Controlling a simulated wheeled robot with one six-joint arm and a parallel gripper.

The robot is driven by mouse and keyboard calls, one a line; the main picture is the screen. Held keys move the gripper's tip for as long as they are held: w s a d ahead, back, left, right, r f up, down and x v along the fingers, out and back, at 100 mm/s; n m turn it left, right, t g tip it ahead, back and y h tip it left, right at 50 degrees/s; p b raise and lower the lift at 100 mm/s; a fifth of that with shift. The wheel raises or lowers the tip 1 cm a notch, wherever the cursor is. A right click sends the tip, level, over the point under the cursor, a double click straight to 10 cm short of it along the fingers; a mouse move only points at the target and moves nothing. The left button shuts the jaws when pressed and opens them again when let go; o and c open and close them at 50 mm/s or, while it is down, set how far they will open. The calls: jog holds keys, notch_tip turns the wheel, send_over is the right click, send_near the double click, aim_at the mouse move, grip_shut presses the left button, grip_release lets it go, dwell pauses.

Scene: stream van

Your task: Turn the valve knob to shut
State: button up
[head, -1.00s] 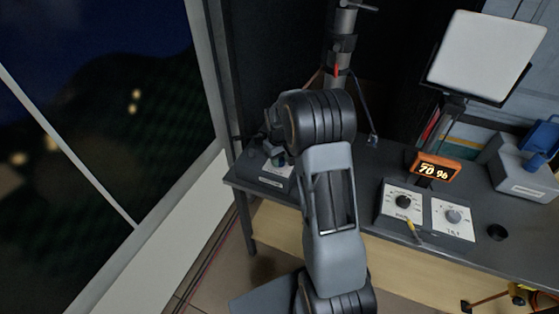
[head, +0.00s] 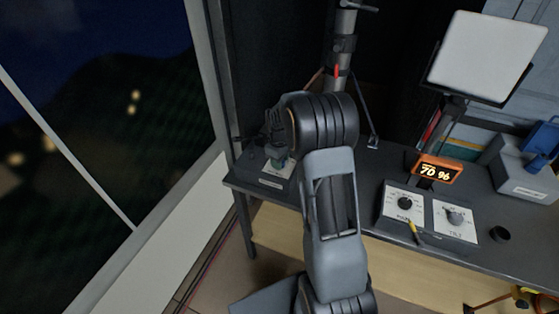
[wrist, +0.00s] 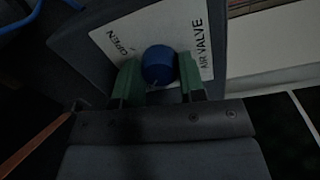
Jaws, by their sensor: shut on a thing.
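The blue valve knob (wrist: 158,65) sits on a pale plate (wrist: 120,42) marked OPEN and AIR VALVE in the wrist view. My gripper (wrist: 158,76) has its green fingers on both sides of the knob and is shut on it. The lower part of the knob lies between the fingers, and I cannot clearly tell which way it points. In the head view the valve box (head: 270,181) stands at the left end of the desk. My gripper (head: 277,157) is over it, and the knob is hidden there.
A metal pole (head: 343,50) rises behind my arm. A window is at left.

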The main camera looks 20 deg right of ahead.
jog(key=o, duration=0.9)
jog(key=shift+o, duration=0.2)
notch_tip(320, 180, up, 14)
jog(key=shift+s+a+b, duration=0.2)
jog(key=shift+a+b, duration=0.05)
jog(key=shift+b, duration=0.05)
jog(key=shift+f, duration=0.1)
